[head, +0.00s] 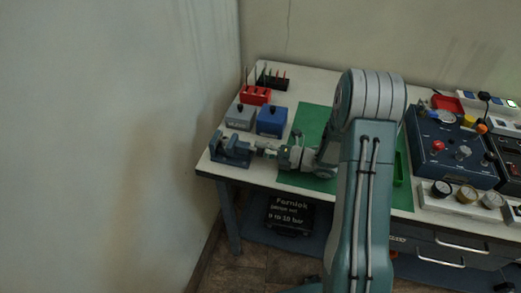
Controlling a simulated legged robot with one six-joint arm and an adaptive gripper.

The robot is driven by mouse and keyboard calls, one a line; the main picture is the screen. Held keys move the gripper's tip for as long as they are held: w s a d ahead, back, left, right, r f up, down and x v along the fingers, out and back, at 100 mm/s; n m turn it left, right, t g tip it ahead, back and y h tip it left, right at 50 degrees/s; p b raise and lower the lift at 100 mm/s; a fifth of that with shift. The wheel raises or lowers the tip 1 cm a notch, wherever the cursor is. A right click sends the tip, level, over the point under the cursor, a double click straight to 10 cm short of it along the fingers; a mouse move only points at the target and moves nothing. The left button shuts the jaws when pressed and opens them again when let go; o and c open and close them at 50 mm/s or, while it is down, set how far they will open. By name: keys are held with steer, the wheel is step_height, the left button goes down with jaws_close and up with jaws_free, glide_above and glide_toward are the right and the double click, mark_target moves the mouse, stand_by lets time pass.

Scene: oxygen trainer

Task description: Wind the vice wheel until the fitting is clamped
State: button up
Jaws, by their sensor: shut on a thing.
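The blue vice (229,151) stands at the front left corner of the bench. My gripper (263,149) reaches in from the right, level with the vice, and is shut on the vice wheel at the vice's right side. The wheel is mostly hidden by the fingers and very small in this view. The fitting and the gap between the vice jaws are too small to make out, so I cannot tell whether the jaws touch it.
Behind the vice stand a grey box (240,117), a blue box (271,121) and a red rack (256,95). A green mat (309,119) lies under my arm. A blue control panel (437,157) is on the right. The wall is close on the left.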

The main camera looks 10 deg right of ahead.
steer(key=shift+d+f+m, duration=0.1)
steer(key=shift+m, duration=0.95)
steer(key=shift+d+f+m, duration=0.1)
steer(key=shift+m, duration=0.95)
steer(key=o, duration=1.2)
steer(key=shift+c, duration=0.2)
steer(key=shift+d, duration=0.15)
steer(key=v, duration=0.7)
steer(key=shift+s+d, duration=0.1)
steer(key=shift+d, duration=0.2)
steer(key=shift+a, duration=0.2)
